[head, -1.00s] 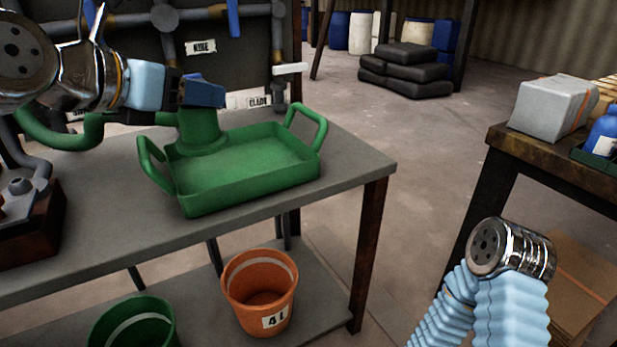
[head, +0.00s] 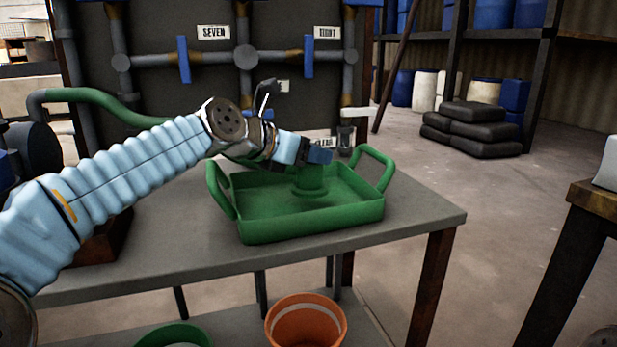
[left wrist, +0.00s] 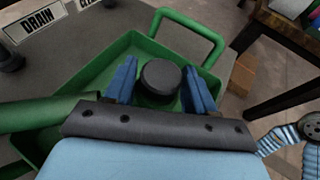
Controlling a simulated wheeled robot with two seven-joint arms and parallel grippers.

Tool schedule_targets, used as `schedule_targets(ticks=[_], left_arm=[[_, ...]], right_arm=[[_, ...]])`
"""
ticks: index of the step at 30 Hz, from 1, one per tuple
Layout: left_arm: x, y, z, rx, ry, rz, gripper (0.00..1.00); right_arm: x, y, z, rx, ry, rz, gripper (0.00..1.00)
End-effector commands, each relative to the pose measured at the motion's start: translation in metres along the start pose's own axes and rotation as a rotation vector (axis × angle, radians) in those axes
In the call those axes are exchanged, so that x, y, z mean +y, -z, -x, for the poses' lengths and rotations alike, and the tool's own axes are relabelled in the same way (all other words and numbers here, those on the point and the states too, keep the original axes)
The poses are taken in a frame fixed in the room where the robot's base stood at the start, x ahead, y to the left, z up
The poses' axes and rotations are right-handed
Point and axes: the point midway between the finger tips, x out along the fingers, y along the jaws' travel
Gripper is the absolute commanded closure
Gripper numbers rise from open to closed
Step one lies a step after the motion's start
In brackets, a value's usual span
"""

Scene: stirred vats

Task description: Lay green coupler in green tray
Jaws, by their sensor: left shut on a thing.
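The green coupler (head: 310,181) stands upright in the green tray (head: 312,226), over the tray's floor towards the back. From the head view I cannot tell whether its flange rests on the floor. My left gripper (head: 317,156) is shut on the coupler's upper part. In the left wrist view the coupler's round dark end (left wrist: 160,77) sits between the blue fingers of the left gripper (left wrist: 160,90), with the tray (left wrist: 134,44) below. A green hose (head: 85,95) runs from the left behind my left arm. My right gripper is not in view.
The tray stands on a grey table (head: 400,222) with clear top to its right. Pipes with blue handles (head: 184,60) stand behind. An orange bucket (head: 306,322) and a green bucket (head: 175,336) are below. Another table (head: 592,200) is at right.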

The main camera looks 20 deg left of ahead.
Motion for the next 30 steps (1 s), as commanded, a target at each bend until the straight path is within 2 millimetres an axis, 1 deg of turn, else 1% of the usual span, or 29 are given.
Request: schedule_targets(ticks=[3,6,8,15,19,20,21,24,25,30], left_arm=[[0.006,0.009,-0.01,0.0,-0.001,0.002,0.79],[0.006,0.029,-0.017,0.0,-0.001,0.002,0.79],[0.006,0.035,-0.02,0.0,-0.001,0.001,0.79],[0.005,0.033,-0.019,-0.001,-0.001,0.0,0.79],[0.005,0.036,-0.021,-0.001,-0.001,0.001,0.79],[0.005,0.037,-0.021,-0.001,0.0,0.001,0.44],[0.005,0.036,-0.021,-0.001,-0.001,0.001,0.38],[0.005,0.036,-0.021,-0.001,0.0,0.001,0.22],[0.005,0.036,-0.021,-0.001,0.0,0.001,0.2],[0.005,0.036,-0.021,-0.001,0.0,0.001,0.2]], right_arm=[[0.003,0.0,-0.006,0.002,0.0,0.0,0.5],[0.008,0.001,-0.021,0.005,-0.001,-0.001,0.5],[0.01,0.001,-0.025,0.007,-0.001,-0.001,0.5],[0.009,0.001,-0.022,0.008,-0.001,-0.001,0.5],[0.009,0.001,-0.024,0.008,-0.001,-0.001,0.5],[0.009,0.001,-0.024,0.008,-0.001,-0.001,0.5],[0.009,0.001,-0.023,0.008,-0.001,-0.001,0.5],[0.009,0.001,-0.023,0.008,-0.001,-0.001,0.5],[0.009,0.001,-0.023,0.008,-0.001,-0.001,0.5],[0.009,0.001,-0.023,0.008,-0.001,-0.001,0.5]])
